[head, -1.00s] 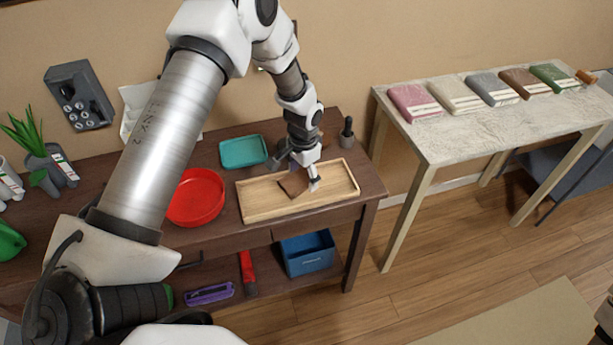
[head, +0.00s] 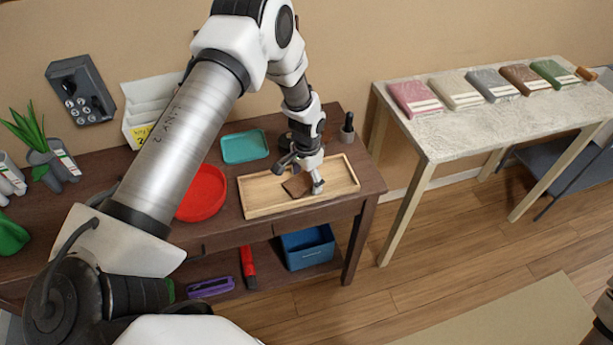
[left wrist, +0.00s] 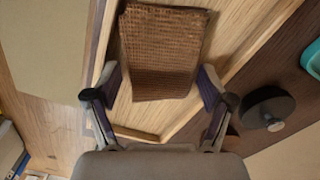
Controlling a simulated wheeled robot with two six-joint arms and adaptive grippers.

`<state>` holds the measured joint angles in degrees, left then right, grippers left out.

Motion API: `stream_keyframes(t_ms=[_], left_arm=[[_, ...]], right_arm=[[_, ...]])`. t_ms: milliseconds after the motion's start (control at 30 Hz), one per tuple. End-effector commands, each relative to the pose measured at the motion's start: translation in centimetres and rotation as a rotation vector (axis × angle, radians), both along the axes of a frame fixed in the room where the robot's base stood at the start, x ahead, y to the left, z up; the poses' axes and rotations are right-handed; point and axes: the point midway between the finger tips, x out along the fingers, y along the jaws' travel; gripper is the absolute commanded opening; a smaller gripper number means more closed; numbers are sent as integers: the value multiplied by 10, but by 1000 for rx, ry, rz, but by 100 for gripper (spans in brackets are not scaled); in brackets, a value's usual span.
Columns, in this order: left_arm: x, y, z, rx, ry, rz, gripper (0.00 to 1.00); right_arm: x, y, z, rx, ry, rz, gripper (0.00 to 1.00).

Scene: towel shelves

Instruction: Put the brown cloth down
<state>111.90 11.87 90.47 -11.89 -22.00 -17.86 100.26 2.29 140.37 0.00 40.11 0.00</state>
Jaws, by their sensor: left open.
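The brown cloth (head: 295,187) is folded, with a ribbed weave. It lies in the light wooden tray (head: 252,208) on the dark table. My left gripper (head: 308,188) is low over the tray and partly hides the cloth in the head view. In the left wrist view my left gripper (left wrist: 160,80) is open, its fingers apart on either side of the near end of the cloth (left wrist: 165,45). Whether a finger touches the cloth is unclear.
A teal tray (head: 244,146) and a red round bowl (head: 203,192) are left of the wooden tray. A dark object (head: 347,128) stands behind its right end. A pale table (head: 445,138) at right holds several folded towels. A blue bin (head: 308,248) sits below.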

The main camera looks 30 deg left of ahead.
Motion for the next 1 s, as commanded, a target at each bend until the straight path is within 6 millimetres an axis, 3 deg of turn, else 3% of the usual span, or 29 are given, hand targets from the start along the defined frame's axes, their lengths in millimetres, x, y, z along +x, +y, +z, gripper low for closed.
stream_keyframes(t_ms=[167, 500, 600, 733, 1000], left_arm=[[1, 0, 14, -1, -3, 0, 82], [2, 0, 97, 0, -4, 1, 82], [2, 0, 113, -1, -3, 0, 82], [1, 0, 123, 0, 0, 0, 82], [1, 0, 124, 0, 0, 0, 82]], right_arm=[[0, 0, -2, 0, -1, 0, 40], [0, 0, -22, 0, 0, 0, 40], [0, 0, -24, 0, 0, 0, 40], [0, 0, -25, 0, 0, 0, 40], [0, 0, -24, 0, 0, 0, 40]])
